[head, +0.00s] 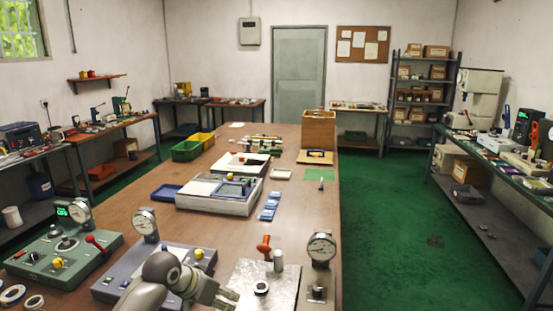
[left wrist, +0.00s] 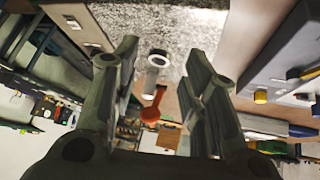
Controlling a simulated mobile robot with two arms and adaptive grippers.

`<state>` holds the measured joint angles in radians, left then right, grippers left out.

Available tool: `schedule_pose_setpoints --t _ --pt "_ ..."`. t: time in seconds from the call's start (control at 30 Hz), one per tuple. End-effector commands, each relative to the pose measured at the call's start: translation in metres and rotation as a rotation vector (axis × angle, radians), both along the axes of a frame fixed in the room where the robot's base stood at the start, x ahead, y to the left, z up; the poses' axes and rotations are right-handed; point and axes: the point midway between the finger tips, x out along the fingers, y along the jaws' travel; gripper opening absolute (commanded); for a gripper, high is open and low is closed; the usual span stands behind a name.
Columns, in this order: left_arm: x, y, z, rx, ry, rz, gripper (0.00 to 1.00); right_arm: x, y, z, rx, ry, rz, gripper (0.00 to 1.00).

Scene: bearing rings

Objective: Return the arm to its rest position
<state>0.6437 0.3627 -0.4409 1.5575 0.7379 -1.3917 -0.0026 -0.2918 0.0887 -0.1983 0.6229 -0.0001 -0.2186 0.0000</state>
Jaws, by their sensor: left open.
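My left arm comes in at the bottom of the head view, and its gripper (head: 226,296) is beside the left edge of a bright metal plate (head: 240,277). In the left wrist view the left gripper (left wrist: 163,75) has its two fingers spread wide, with nothing held between them. A bearing ring (head: 262,288) lies on the plate; a ring (left wrist: 158,58) also shows beyond the finger gap in the wrist view. My right gripper is in neither view.
Grey-blue (head: 130,273) and green (head: 60,257) gauge stations are to the left. Loose rings (head: 12,294) lie at the lower left. Green floor (head: 400,240) is clear to the right.

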Motion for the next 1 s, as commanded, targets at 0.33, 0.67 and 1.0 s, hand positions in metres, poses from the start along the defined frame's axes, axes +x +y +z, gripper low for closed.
schedule_pose_setpoints --t 0.33,0.67,1.0 --pt "-0.119 -0.014 -0.085 0.046 0.068 0.016 0.40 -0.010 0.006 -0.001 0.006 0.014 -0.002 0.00" --pt "-0.243 0.010 -0.121 0.114 0.137 0.136 0.40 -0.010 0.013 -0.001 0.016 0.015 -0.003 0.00" --pt "-0.330 0.048 -0.119 0.199 0.200 0.264 0.40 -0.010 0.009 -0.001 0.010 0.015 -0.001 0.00"
